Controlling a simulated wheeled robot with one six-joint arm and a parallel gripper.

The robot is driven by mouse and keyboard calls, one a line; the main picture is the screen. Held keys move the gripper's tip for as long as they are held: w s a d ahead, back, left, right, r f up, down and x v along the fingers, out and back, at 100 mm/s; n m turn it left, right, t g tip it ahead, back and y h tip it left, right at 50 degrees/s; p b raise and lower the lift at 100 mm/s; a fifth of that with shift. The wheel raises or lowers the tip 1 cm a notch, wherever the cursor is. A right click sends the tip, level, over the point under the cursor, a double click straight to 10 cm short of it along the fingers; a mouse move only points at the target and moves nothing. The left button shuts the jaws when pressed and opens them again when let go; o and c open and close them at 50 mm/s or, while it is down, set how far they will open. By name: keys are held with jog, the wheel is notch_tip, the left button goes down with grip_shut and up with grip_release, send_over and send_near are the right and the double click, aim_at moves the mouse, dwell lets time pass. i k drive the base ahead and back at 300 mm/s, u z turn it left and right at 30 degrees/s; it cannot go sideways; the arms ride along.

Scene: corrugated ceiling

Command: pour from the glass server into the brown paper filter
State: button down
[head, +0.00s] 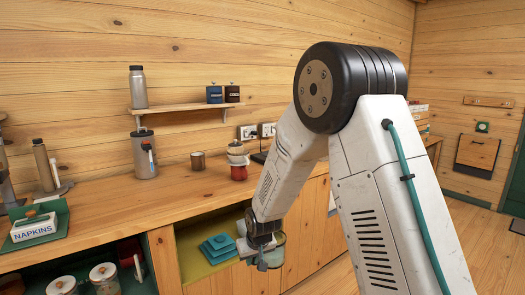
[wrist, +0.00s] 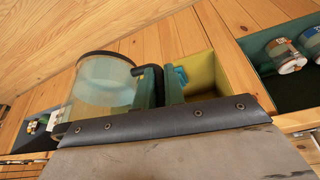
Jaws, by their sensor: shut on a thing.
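The glass server (wrist: 100,88) is a clear vessel with a dark rim and a black handle, on the left of the wrist view. My gripper (wrist: 159,88) is shut on its handle, with a finger on each side. In the head view my gripper (head: 262,243) hangs low in front of the counter, and part of the server (head: 279,252) shows beside it. I cannot tell whether the server holds liquid. A small stack with a red base and a pale top (head: 237,160) stands on the counter; it may hold the brown paper filter, but it is too small to tell.
The wooden counter (head: 110,216) runs along the wall. Below is an open yellow-green cubby (head: 188,252) with blue items (head: 218,247). A shelf (head: 180,107) hangs above. A napkin box (head: 35,226) sits left.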

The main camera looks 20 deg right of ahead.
aim_at(235, 152)
jog(key=z, duration=1.9)
jog(key=i, duration=1.75)
jog(key=u, duration=2.2)
